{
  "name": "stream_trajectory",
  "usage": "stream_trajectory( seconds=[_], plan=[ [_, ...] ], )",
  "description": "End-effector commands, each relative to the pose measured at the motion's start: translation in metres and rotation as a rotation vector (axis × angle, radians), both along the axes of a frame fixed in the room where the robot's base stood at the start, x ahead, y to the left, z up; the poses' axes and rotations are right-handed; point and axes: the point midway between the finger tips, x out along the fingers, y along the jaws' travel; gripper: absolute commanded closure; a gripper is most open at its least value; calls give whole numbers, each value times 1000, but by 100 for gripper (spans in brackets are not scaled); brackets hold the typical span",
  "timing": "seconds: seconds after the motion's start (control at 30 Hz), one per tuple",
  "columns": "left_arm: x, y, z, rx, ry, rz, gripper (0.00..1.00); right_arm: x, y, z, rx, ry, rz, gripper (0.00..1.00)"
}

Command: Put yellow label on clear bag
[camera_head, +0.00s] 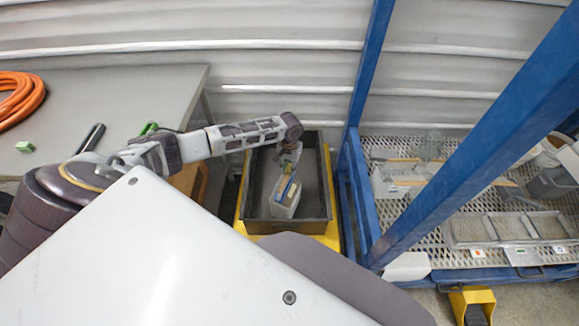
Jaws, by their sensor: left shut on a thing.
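A dark open bin (327,200) stands at the centre on a yellow base. A pale, see-through clear bag (282,211) shows inside it, tilted. A small yellow label (291,191) with blue beside it shows against the upper part of the bag. My left gripper (289,172) points down into the bin from above. It is shut on what looks like the yellow label; the fingertips are small and partly hidden. I cannot tell whether the label touches the bag. My right gripper is not in view.
A blue frame post (366,70) rises just right of the bin, beside a perforated rack (470,215) with clear containers and trays. A grey table (110,90) at the left holds an orange hose (22,95) and small green items. A corrugated wall stands behind.

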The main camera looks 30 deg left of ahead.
Motion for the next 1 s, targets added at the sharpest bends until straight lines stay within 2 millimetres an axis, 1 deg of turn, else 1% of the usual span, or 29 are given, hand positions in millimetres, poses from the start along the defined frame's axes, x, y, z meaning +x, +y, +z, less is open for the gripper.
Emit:
stream_trajectory(
  seconds=[0.3,0.47,0.5,0.67,0.87,0.9,1.0],
  plan=[
    [0,0,0,0,0,0,89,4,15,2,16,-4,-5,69],
    [0,0,0,0,0,0,89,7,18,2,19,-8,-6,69],
    [0,0,0,0,0,0,75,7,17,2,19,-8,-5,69],
    [0,0,0,0,0,0,55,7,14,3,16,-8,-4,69],
    [0,0,0,0,0,0,55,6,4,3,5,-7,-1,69],
    [0,0,0,0,0,0,53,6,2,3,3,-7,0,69],
    [0,0,0,0,0,0,40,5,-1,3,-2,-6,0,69]
  ],
)
